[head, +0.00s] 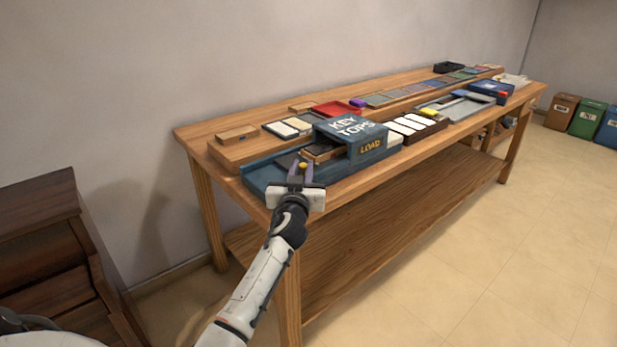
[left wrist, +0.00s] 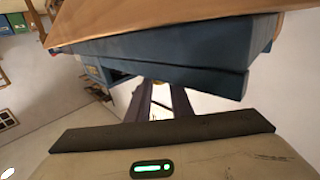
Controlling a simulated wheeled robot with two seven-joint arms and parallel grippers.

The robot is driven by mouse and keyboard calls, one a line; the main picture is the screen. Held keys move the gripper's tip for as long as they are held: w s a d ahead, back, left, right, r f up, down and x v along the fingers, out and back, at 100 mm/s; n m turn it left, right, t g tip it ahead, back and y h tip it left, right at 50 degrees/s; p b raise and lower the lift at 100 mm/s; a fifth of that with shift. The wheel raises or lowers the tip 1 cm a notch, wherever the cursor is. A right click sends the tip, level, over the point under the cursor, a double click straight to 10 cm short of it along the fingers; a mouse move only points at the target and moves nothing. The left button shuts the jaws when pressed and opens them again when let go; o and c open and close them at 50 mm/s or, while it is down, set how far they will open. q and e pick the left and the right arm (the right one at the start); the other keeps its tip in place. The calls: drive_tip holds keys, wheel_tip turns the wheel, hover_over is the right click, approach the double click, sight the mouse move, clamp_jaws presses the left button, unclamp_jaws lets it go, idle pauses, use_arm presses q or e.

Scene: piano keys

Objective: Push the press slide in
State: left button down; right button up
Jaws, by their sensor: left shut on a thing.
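The blue press (head: 385,145), lettered "KEY TOPS" and "LOAD", stands at the near end of the wooden bench. Its slide (head: 322,150), a wood-toned tray with dark edges, sticks out of the left side of the housing over the blue base (head: 268,182). A small yellow knob (head: 303,165) shows at the slide's outer end. My left gripper (head: 300,172) is shut on the slide's knob, its fingers pointing at the press. My right gripper is not in view.
The bench (head: 195,135) carries a pale-tile tray (head: 290,127), a red tray (head: 337,109), a white-key tray (head: 414,126) and a grey tray (head: 462,110). A dark wooden piece of furniture (head: 50,235) stands at left. Coloured bins (head: 587,118) stand far right; the floor before the bench is clear.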

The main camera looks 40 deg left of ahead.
use_arm(q)
drive_tip(key=c, duration=1.6)
unclamp_jaws()
drive_tip(key=shift+c, duration=0.2)
drive_tip(key=shift+s, duration=0.1)
drive_tip(key=v, duration=1)
